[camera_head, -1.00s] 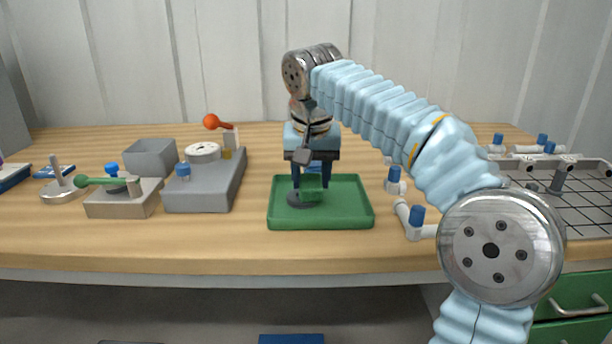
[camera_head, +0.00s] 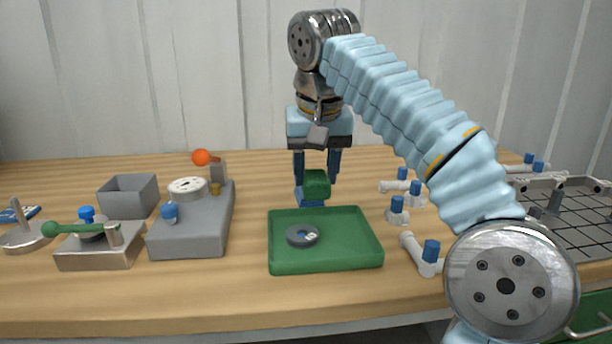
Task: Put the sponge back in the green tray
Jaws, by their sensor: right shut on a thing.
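My right gripper (camera_head: 317,174) points down just behind the green tray (camera_head: 370,254). It is shut on a small dark green block, which looks like the sponge (camera_head: 316,184). A blue piece (camera_head: 311,199) shows directly under the block; I cannot tell whether it is part of it or a separate thing, or whether the block is lifted clear. The tray lies on the table in front of the gripper and holds a dark grey ring (camera_head: 302,236) at its left side. My left gripper is not in view.
Left of the tray stand a grey block with a dial (camera_head: 190,222), a grey open box (camera_head: 129,196) and a block with a green lever (camera_head: 99,250). White fittings with blue caps (camera_head: 398,211) stand to the right, near a gridded rack (camera_head: 575,225). The tray's right half is clear.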

